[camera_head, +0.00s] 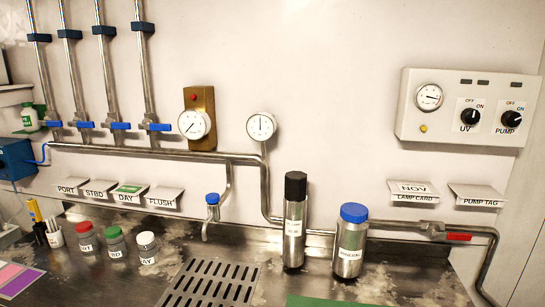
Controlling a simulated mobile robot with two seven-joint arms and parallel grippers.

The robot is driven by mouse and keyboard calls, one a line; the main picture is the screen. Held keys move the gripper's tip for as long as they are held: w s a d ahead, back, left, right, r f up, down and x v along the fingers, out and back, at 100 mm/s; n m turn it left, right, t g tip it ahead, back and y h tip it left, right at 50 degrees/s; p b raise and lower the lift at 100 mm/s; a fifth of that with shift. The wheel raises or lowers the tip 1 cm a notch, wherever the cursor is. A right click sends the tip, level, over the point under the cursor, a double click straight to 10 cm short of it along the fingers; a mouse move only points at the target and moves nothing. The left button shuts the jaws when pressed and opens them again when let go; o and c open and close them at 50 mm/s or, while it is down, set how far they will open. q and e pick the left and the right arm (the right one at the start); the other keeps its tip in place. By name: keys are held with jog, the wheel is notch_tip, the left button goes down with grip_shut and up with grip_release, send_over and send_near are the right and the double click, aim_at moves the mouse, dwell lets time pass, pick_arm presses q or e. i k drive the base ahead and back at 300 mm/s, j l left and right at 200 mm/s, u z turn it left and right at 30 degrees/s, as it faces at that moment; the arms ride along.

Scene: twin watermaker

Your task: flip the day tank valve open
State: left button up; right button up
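Several vertical pipes come down the wall at the left, each with a blue lever valve at its foot. The third valve from the left, the likely day tank valve (121,126), has its blue lever lying level, across its upright pipe, pointing right. The levers beside it lie the same way. Below, a row of label holders reads PORT, STBD, DAY and FLUSH. The DAY holder (130,192) has a green card on it. Neither of my grippers is in view.
A gauge on a brown plate (192,124) is right of the valves. Capped jars, a steel bottle (294,222) and a blue-capped canister (350,245) stand on the counter near a drain grate (212,285). A red-handled valve (458,237) and a switch panel (450,125) are at right.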

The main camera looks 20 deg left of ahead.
aim_at(118, 125)
jog(key=u, duration=1.55)
